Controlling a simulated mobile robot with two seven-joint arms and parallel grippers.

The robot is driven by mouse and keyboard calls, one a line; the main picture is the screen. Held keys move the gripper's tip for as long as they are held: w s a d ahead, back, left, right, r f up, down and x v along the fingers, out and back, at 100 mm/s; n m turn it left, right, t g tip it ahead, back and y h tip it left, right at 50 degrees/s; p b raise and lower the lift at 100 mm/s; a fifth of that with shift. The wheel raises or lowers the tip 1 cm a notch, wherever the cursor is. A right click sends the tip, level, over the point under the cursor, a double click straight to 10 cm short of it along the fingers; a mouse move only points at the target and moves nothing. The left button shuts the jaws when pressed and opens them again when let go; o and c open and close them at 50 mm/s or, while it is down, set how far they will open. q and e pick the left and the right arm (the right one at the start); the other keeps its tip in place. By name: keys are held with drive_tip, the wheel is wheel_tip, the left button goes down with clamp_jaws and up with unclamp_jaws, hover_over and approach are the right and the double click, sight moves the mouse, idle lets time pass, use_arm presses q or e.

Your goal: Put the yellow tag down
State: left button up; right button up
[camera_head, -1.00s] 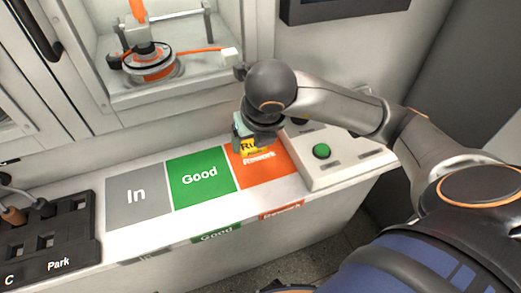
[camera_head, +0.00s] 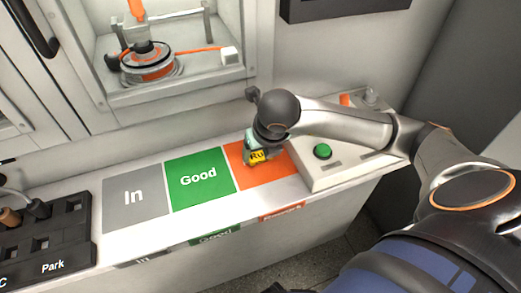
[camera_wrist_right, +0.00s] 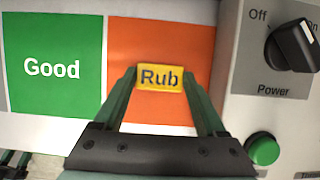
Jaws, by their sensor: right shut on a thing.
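The yellow tag (camera_head: 257,156), with black "Rub" lettering, is over the orange Rework field (camera_head: 275,172). In the right wrist view the tag (camera_wrist_right: 160,77) sits between my two green fingertips, with orange surface (camera_wrist_right: 160,40) around it. My right gripper (camera_head: 256,160) is shut on the tag and hangs low over the orange field. I cannot tell whether the tag touches the surface. The gripper hides part of the orange field and its label.
Left of the orange field are the green Good field (camera_head: 200,180) and the grey In field (camera_head: 136,197). A control box with a green button (camera_head: 322,151) and a power knob (camera_wrist_right: 293,45) stands close on the right. A black Park rack (camera_head: 75,235) is at the left.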

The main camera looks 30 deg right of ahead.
drive_tip(key=o, duration=1.3)
drive_tip(key=shift+c, duration=0.2)
drive_tip(key=shift+r+p, duration=0.2)
drive_tip(key=shift+p, duration=0.1)
drive_tip(key=p+v, duration=0.2)
drive_tip(key=v, duration=0.9)
drive_tip(key=shift+s+r, duration=0.3)
drive_tip(key=shift+a, duration=0.1)
